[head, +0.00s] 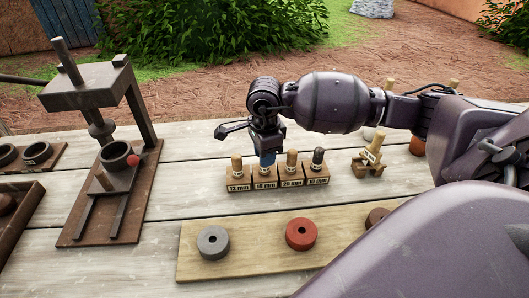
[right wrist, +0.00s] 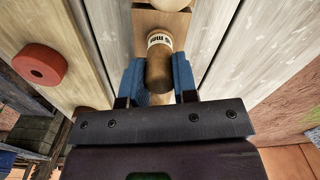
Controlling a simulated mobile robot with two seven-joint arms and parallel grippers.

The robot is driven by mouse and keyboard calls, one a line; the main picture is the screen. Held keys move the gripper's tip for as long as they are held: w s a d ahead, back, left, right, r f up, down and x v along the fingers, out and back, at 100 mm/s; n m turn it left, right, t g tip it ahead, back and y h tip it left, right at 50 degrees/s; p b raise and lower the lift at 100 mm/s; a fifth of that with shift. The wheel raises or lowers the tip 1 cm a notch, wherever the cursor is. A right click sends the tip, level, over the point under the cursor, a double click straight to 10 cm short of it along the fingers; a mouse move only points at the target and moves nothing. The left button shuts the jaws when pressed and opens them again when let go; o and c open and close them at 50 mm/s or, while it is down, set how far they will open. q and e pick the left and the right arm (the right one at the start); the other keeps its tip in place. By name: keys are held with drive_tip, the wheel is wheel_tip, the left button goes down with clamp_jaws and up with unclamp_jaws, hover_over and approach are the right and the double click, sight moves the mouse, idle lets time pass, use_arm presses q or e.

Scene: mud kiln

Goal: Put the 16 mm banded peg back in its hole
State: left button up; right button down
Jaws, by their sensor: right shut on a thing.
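My right gripper (head: 267,158) reaches down over the row of labelled wooden blocks, at the block marked 16 mm (head: 265,184). Its blue fingers are shut on a brown wooden peg (right wrist: 160,72) with a pale lettered band, seen between them in the right wrist view (right wrist: 160,82). The fingers hide most of the peg in the head view. I cannot tell whether its lower end is inside the hole. My left gripper is not in view.
A plank (head: 255,252) in front carries a grey ring (head: 213,242) and a red ring (head: 301,234). A dark press (head: 100,185) stands at the left. A small wooden stand (head: 369,163) with a label is right of the blocks. Bare tabletop lies between press and blocks.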

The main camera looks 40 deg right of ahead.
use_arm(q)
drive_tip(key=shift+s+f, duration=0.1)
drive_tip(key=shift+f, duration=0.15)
use_arm(e)
drive_tip(key=shift+f, duration=0.3)
drive_tip(key=c, duration=0.8)
unclamp_jaws()
wheel_tip(320, 180, up, 3)
drive_tip(key=shift+w+r, duration=0.1)
wheel_tip(320, 180, up, 7)
drive_tip(key=shift+f+p, duration=0.2)
drive_tip(key=shift+p, duration=0.25)
drive_tip(key=shift+r, duration=0.55)
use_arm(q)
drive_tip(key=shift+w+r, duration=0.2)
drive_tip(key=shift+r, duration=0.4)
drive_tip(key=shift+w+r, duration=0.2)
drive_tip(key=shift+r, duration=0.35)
